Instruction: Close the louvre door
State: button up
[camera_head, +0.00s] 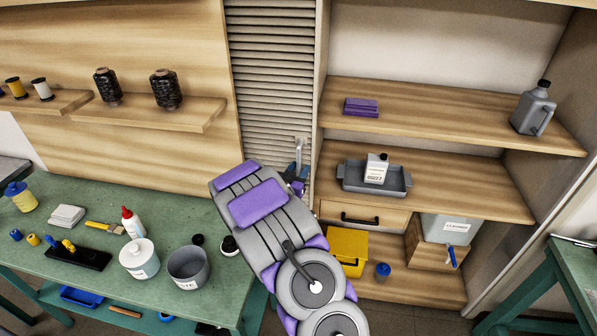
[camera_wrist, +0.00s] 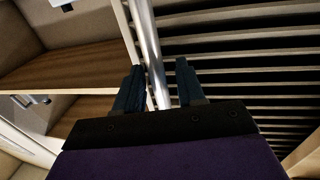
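The louvre door (camera_head: 275,75) is a tall panel of grey-beige slats between the wooden wall panel and the open shelves. Its slats also fill the right of the wrist view (camera_wrist: 245,65). Its metal handle (camera_head: 300,145) is near the door's right edge, and in the wrist view it is a silver bar (camera_wrist: 149,45). My gripper (camera_head: 298,172) is at the handle's lower part. In the wrist view my gripper (camera_wrist: 158,82) has its dark fingers apart, one on each side of the bar, with a gap at the right finger. My arm hides the door's lower part.
Shelves right of the door hold a grey tray (camera_head: 350,181) with a white bottle, a purple stack (camera_head: 361,106) and a grey jug (camera_head: 534,108). A yellow bin (camera_head: 348,245) stands below. A green bench (camera_head: 75,235) with pots and bottles is at left.

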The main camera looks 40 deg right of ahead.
jog(key=shift+d, duration=0.1)
jog(key=shift+c, duration=0.4)
grip_shut()
